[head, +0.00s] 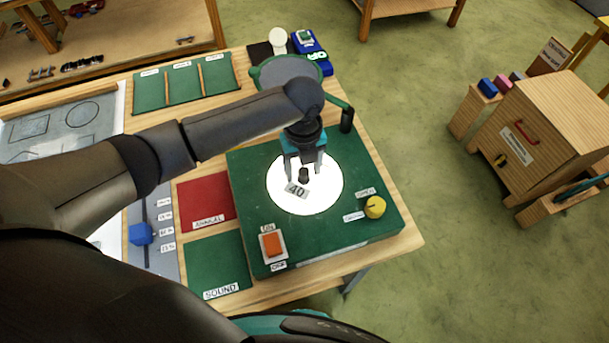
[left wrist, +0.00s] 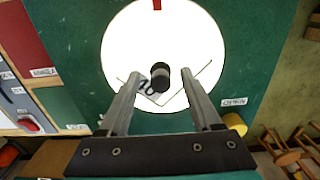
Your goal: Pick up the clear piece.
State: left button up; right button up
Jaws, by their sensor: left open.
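The clear piece shows in the left wrist view as a thin see-through square outline (left wrist: 190,92) on the bright white disc (left wrist: 125,45). My left gripper (head: 305,170) is open above the disc. In the left wrist view its fingertips (left wrist: 160,80) appear on either side of the knob, with gaps. My right gripper is out of view.
The disc is set in a green box (head: 370,215) with an orange switch (head: 272,244) and a yellow knob (head: 375,207). A red ANNEAL pad (head: 205,200) and green SOUND pad (head: 218,265) lie left of it. A round green-rimmed lens (head: 285,72) stands behind.

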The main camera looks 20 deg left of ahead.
pick_arm(q)
jog(key=shift+f, duration=0.25)
grip_shut()
dwell(0.3)
